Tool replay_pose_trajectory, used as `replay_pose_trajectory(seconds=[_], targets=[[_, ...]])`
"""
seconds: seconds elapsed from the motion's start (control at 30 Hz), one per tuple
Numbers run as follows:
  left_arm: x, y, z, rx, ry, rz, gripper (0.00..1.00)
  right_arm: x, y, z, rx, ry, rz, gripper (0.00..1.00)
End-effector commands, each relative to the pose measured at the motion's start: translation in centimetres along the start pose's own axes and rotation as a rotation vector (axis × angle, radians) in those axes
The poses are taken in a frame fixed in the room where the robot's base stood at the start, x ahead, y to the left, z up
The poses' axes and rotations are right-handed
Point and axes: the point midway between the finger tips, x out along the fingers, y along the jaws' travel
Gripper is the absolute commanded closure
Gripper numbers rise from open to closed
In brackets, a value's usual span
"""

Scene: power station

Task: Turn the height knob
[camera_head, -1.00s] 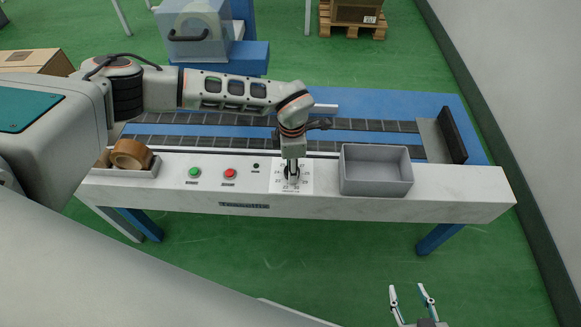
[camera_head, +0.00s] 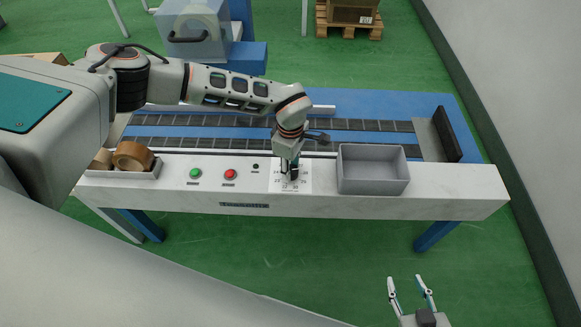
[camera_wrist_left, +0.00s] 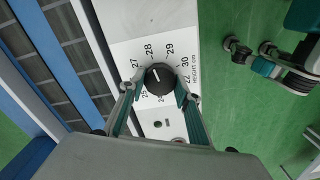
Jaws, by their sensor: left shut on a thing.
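The height knob (camera_wrist_left: 159,79) is a black dial with a white pointer line on a white numbered plate marked "HEIGHT CM". In the left wrist view its pointer points up and slightly left, close to the 28. In the head view the number plate (camera_head: 304,183) lies on the white front panel, and the knob is mostly hidden by my gripper. My left gripper (camera_head: 290,170) comes down onto the knob. In the wrist view the fingers (camera_wrist_left: 158,92) stand on both sides of the knob, shut on it. My right gripper (camera_head: 410,284) is open and empty over the green floor.
A grey bin (camera_head: 373,181) stands just right of the plate. A green button (camera_head: 195,173) and a red button (camera_head: 230,174) sit to its left. Tape rolls (camera_head: 133,156) lie in a tray further left. The conveyor (camera_head: 210,132) runs behind the panel.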

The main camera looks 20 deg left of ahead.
Motion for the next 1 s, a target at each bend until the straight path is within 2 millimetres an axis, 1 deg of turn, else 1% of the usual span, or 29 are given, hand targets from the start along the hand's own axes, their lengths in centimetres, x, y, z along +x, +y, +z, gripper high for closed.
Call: replay_pose_trajectory(seconds=[0.37, 0.4, 0.43, 0.47, 0.83, 0.93, 1.0], targets=[[0.1, 0.0, 0.0, 0.004, 0.001, -0.001, 0.89, -0.1, -0.1, 0.2, 0.000, -0.003, -0.001, 0.60], [0.1, 0.0, 0.0, 0.004, 0.001, -0.001, 0.62, -0.1, -0.1, 0.2, 0.000, -0.003, -0.001, 0.60], [0.1, -0.1, 0.0, 0.004, 0.001, -0.001, 0.55, -0.1, -0.1, 0.2, 0.000, -0.003, -0.001, 0.60], [0.1, 0.0, 0.0, 0.003, 0.001, -0.001, 0.51, -0.1, -0.1, 0.2, 0.000, -0.003, -0.001, 0.60], [-0.2, 0.0, 0.0, 0.003, 0.000, 0.001, 0.51, -0.1, -0.2, 0.4, 0.000, -0.008, -0.003, 0.60], [-1.1, 0.1, 0.0, 0.003, 0.000, 0.001, 0.51, -0.1, -0.1, 0.3, 0.000, -0.006, -0.002, 0.60], [-2.1, 0.1, 0.0, 0.004, 0.000, 0.003, 0.51, -0.1, -0.1, 0.3, 0.000, -0.005, -0.002, 0.60]])
